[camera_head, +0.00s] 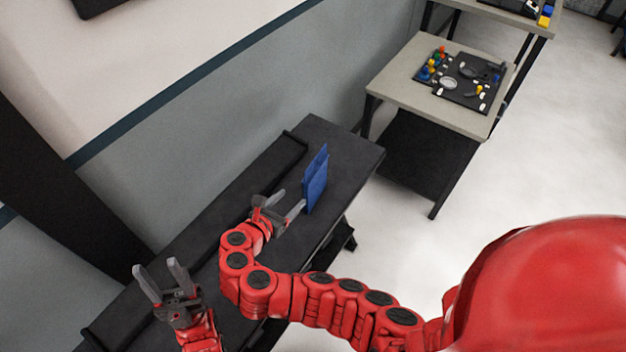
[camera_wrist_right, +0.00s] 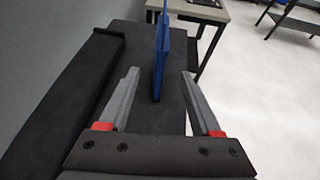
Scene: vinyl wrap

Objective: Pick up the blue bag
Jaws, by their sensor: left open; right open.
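The blue bag (camera_head: 316,182) stands upright on the black bench (camera_head: 345,150), near its far end. It also shows edge-on in the right wrist view (camera_wrist_right: 161,58), ahead of the fingers and roughly midway between them. My right gripper (camera_head: 281,207) is open and empty, just short of the bag, with its fingers pointing towards it. In the right wrist view my right gripper (camera_wrist_right: 157,92) shows its two fingers spread wide, and the bag seems to be beyond their tips. My left gripper (camera_head: 157,275) is open and empty at the lower left, over the near part of the bench, away from the bag.
A grey wall (camera_head: 225,130) runs along the bench's left side, with a raised black ledge (camera_wrist_right: 65,85) there. A grey table (camera_head: 400,85) with a black board (camera_head: 462,88) and small coloured parts stands beyond. Pale floor (camera_head: 560,140) to the right is clear.

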